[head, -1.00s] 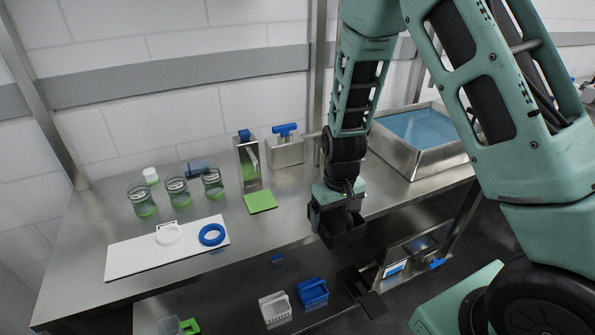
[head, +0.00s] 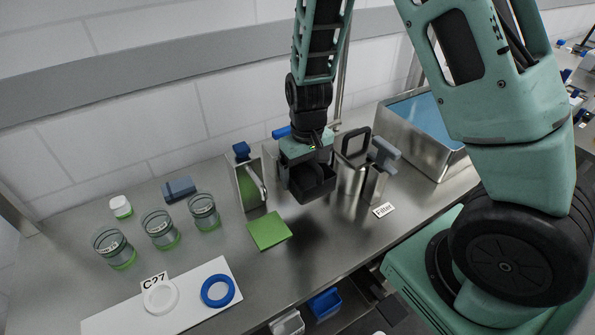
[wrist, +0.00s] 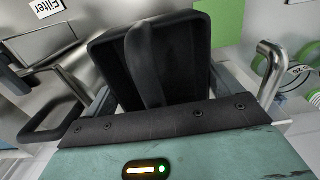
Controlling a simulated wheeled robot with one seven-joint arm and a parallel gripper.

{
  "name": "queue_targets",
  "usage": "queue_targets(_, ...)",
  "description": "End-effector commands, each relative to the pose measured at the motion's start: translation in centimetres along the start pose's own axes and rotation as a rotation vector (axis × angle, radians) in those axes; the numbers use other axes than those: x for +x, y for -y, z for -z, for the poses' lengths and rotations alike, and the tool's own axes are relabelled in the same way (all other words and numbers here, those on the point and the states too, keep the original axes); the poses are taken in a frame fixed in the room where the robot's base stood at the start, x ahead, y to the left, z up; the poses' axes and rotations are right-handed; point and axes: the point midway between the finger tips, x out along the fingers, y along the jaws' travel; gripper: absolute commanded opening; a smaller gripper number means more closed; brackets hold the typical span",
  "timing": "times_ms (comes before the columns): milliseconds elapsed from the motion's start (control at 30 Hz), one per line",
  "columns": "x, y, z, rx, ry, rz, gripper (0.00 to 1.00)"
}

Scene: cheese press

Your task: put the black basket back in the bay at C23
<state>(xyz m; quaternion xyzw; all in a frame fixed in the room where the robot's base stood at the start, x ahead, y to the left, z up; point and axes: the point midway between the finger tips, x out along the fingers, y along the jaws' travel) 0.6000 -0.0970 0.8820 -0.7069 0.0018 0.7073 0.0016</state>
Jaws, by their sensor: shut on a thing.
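My gripper (head: 308,160) is shut on the black basket (head: 314,184) and holds it above the steel bench, in front of the wall. In the wrist view the black basket (wrist: 150,65) fills the middle, with its central bar toward the camera. No label reading C23 is legible, so I cannot tell which place is that bay. A card reading C27 (head: 154,281) stands by a white ring on a white board.
A steel holder with a handle (head: 250,185) stands left of the basket; a green mat (head: 269,231) lies before it. Right are steel parts, a Filter card (head: 384,210) and a blue-filled tray (head: 425,125). Jars (head: 160,229) stand left. White and blue baskets (head: 325,303) sit below.

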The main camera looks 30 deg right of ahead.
Motion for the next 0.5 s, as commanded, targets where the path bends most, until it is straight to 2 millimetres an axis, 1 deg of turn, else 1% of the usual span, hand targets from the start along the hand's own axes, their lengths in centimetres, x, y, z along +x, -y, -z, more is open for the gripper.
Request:
queue_targets(100, 0.6, 0.0, -0.1, 0.001, 0.003, 0.0, 0.54)
queue_targets(167, 1.5, -0.1, -0.1, 0.001, 0.004, -0.001, 0.54)
queue_targets(300, 4.0, -0.1, -0.1, 0.001, 0.005, -0.001, 0.54)
queue_targets(400, 5.3, 0.0, 0.0, 0.002, 0.002, 0.0, 0.54)
queue_targets(500, 6.1, 0.0, 0.0, 0.001, 0.002, 0.0, 0.54)
